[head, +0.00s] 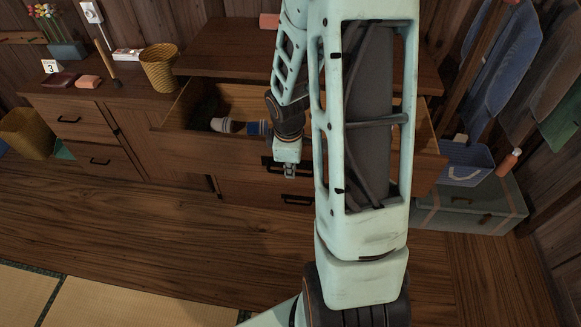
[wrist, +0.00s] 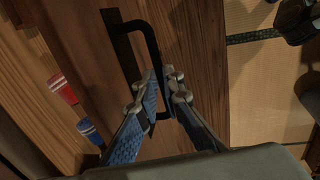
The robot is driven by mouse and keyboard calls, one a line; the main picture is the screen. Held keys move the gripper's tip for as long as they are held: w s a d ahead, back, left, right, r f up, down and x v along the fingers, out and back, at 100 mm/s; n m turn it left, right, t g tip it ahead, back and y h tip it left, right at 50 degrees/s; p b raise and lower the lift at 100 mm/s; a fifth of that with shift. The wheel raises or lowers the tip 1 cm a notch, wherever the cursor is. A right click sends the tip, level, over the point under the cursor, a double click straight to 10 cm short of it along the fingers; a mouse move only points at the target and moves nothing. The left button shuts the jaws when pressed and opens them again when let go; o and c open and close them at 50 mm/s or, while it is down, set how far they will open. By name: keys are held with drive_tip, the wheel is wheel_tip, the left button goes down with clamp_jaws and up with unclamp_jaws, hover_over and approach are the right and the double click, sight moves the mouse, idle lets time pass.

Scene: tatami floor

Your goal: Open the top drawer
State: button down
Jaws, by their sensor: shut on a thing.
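The top drawer (head: 215,150) of the wooden cabinet is pulled out, and its inside shows behind the front panel. My gripper (head: 290,171) is at the middle of the drawer front. In the wrist view, my gripper (wrist: 165,97) is shut on the black bar handle (wrist: 150,45), with one finger on each side of it near one end. The drawer front (wrist: 190,40) is behind the handle. In the head view my arm hides much of the drawer's right part.
A white cup (head: 219,125) and a blue-banded item (head: 255,128) lie inside the drawer. A yellow basket (head: 159,68) stands on the cabinet top at left. A grey-green chest (head: 470,208) stands on the floor at right. The floor in front is clear.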

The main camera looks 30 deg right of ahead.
drive_tip(key=shift+s+a, duration=0.1)
drive_tip(key=shift+s, duration=0.1)
drive_tip(key=c, duration=2)
unclamp_jaws()
drive_tip(key=shift+c, duration=0.2)
wheel_tip(320, 180, up, 12)
drive_tip(key=s+a, duration=0.1)
drive_tip(key=shift+s, duration=0.4)
drive_tip(key=shift+a+f, duration=0.1)
drive_tip(key=shift+f, duration=0.05)
